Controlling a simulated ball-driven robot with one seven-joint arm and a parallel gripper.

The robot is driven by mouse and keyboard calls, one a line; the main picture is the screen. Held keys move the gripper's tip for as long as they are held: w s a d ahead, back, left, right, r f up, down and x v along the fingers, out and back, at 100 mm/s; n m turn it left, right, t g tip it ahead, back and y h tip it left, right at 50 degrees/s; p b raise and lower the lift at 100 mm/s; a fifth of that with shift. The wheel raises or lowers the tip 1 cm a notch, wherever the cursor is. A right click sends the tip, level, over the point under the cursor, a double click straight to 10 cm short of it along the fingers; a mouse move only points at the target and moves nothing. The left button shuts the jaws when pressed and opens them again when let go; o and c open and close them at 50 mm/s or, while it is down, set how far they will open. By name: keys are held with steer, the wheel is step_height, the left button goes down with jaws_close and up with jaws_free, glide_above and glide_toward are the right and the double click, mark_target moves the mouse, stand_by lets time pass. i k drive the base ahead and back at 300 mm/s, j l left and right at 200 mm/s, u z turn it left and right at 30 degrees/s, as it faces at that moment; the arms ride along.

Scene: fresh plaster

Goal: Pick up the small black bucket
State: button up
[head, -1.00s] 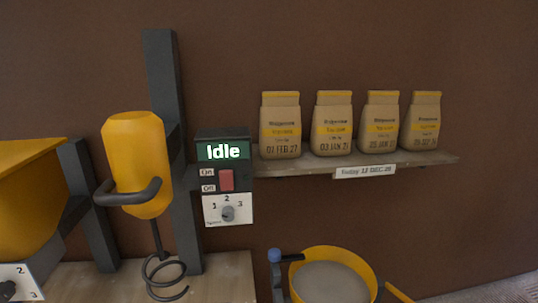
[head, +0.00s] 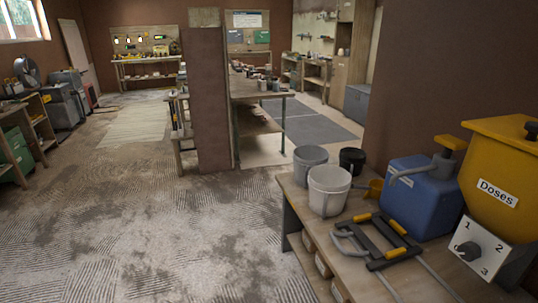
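In the head view, the small black bucket (head: 352,160) stands upright near the back of the wooden bench (head: 356,206) at the right. It is the smallest and darkest of three buckets there. The white bucket (head: 328,190) stands in front of it to the left, and the grey bucket (head: 309,160) is to its left. A yellow scoop (head: 375,188) lies just in front of it. My gripper is not in view.
A blue container (head: 420,197) and a yellow hopper labelled Doses (head: 497,170) stand right of the buckets. A black frame with yellow grips (head: 382,240) lies at the bench front. A brown pillar (head: 209,105) stands beyond. The floor at left is open.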

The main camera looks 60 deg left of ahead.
mark_target(352, 159)
steer(key=u, duration=1.15)
steer(key=z, duration=2.75)
steer(key=u, duration=2.75)
steer(key=i+j+u, duration=0.5)
steer(key=i, duration=0.25)
steer(key=i+u, duration=0.25)
steer(key=i, duration=0.2)
